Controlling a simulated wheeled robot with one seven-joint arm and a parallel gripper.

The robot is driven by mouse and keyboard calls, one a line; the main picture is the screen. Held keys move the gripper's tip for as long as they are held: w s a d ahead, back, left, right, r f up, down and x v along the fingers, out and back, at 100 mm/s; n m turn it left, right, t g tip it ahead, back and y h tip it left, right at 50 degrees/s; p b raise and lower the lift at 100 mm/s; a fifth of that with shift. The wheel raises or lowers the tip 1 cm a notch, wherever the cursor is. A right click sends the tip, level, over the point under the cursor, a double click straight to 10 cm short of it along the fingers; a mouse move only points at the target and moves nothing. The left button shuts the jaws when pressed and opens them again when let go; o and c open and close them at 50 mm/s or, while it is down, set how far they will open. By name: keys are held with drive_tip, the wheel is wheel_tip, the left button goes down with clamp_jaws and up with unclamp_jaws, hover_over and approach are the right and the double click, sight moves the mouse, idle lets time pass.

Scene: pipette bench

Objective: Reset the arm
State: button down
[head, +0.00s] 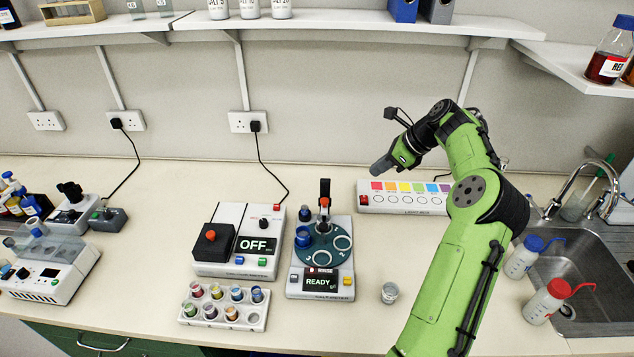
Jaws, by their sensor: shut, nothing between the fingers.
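My gripper (380,167) is at the end of my green arm, raised above the bench at right of centre, in front of the back wall. It points left and slightly down. It is shut and holds nothing. It hangs just above and in front of the left end of a white strip with coloured squares (408,209). It appears apart from the bench and the devices.
A device reading OFF (238,245) and a device reading READY (320,290) stand at the middle. A rack of coloured pots (224,324) and a small cup (390,292) are in front. A sink (590,280) with two wash bottles is right. Shelves (360,24) run above.

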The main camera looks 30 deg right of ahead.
drive_tip(key=s+a+r+n+g+h, duration=0.1)
drive_tip(key=a+r+n, duration=0.1)
drive_tip(key=a+n, duration=0.5)
drive_tip(key=s+a+r+n+g+h+b, duration=0.1)
drive_tip(key=a+r+n+h, duration=0.15)
drive_tip(key=a, duration=0.75)
drive_tip(key=s+a+r+n+g+h, duration=0.1)
drive_tip(key=a+r+n, duration=0.1)
drive_tip(key=a+n, duration=0.55)
drive_tip(key=s+a+f+n, duration=0.1)
drive_tip(key=s+a+n, duration=0.2)
drive_tip(key=s, duration=0.4)
drive_tip(key=s+a+f+n+t, duration=0.1)
drive_tip(key=s+a+n, duration=0.3)
drive_tip(key=s, duration=0.3)
drive_tip(key=s+a+f+n+t+b, duration=0.1)
drive_tip(key=s+a+n, duration=0.3)
drive_tip(key=s, duration=0.3)
drive_tip(key=shift+s+n, duration=0.15)
drive_tip(key=shift+n, duration=0.55)
